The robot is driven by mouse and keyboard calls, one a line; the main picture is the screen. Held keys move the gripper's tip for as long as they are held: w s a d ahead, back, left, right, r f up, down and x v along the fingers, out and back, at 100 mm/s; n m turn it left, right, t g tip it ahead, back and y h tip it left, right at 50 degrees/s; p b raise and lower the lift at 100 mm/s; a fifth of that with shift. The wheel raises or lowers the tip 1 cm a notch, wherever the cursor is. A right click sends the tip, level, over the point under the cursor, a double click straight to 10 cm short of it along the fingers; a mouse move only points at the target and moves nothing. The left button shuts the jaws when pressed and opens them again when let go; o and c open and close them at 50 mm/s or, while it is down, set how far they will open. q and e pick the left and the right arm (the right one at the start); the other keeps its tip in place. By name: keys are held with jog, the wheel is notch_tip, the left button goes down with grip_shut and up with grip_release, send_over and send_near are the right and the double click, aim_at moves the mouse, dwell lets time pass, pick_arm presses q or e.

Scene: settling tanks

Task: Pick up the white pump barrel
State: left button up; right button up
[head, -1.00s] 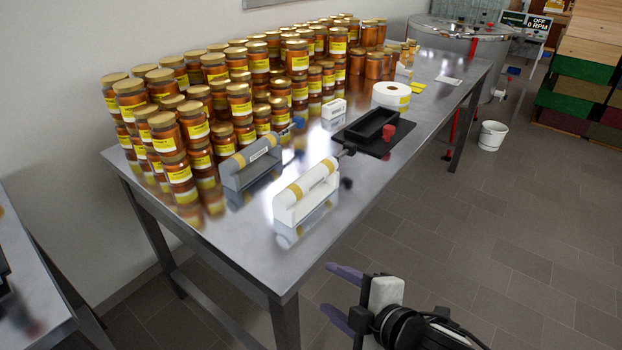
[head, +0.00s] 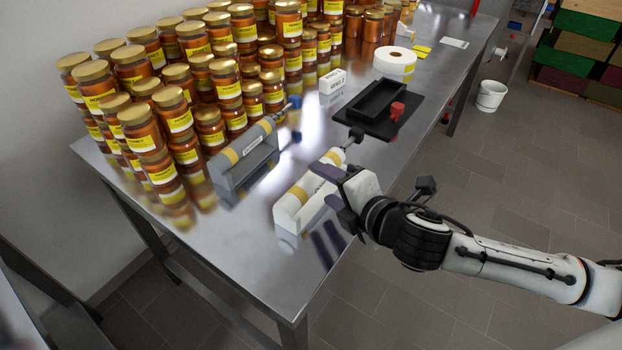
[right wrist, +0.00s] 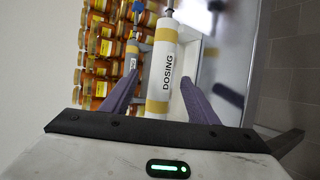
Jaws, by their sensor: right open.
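The white pump barrel (head: 308,184) has yellow bands and lies in a white cradle (head: 290,218) near the front edge of the steel table. My right gripper (head: 331,180) is open over the barrel and hides part of it in the head view. In the right wrist view the barrel (right wrist: 164,80), lettered "DOSING", lies between the two spread purple fingers of the gripper (right wrist: 159,80). I cannot tell whether a finger touches it. My left gripper is not in view.
A similar grey barrel (head: 240,150) in a grey cradle stands to the left. Several stacked honey jars (head: 180,110) fill the back left. A black tray (head: 377,103) with a red knob, a small white box (head: 332,80) and a label roll (head: 395,63) stand behind.

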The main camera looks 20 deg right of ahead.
aim_at(319, 182)
jog(key=x, duration=0.6)
jog(key=shift+s, duration=0.1)
jog(key=c, duration=1.4)
